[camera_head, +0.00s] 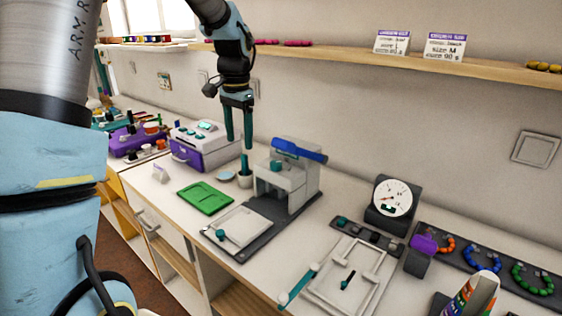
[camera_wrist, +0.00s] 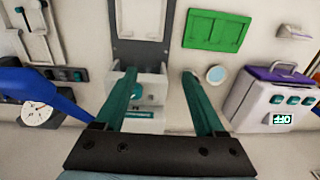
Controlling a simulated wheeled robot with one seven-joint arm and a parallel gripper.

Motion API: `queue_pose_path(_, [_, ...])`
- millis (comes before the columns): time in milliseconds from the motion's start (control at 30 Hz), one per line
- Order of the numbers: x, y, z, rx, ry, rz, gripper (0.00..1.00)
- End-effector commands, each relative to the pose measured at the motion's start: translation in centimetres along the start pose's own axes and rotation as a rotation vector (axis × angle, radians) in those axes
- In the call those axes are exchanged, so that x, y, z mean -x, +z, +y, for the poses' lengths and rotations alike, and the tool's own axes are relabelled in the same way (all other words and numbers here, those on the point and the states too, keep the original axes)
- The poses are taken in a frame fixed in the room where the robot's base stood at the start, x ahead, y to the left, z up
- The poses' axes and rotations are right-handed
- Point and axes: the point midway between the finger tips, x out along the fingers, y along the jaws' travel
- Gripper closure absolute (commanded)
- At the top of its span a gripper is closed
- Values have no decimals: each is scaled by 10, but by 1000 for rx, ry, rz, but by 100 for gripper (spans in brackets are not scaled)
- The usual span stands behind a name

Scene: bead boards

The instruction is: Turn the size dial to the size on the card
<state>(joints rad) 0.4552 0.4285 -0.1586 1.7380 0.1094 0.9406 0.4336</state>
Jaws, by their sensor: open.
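The white press (camera_head: 287,182) with a blue lever (camera_head: 298,150) stands on a dark base at mid counter. A teal knob (camera_head: 277,166) is on its front; it also shows in the wrist view (camera_wrist: 136,91). I cannot tell whether this knob is the size dial, and no size marks are readable. Two cards stand on the shelf: the left card (camera_head: 391,42) appears to read size L, the right card (camera_head: 444,46) size M. My gripper (camera_head: 239,144) points down, open and empty, left of the press.
A purple and white machine (camera_head: 200,146) stands left. A round-faced scale (camera_head: 393,199) and bead board (camera_head: 490,268) are right. The shelf (camera_head: 350,57) runs along the wall.

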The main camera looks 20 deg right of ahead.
Motion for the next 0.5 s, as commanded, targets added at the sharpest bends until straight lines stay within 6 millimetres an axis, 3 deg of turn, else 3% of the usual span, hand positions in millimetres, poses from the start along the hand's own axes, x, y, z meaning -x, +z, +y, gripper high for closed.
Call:
queue_pose_path(33, [2, -27, 10, -78, 4, -2, 28])
queue_pose_path(100, [7, -53, 22, -170, 10, -7, 28])
queue_pose_path(200, [12, -77, 34, -257, 14, -14, 28])
queue_pose_path(367, [12, -91, 44, -313, 19, -18, 28])
queue_pose_path(500, [-4, -90, 44, -315, 21, -21, 28])
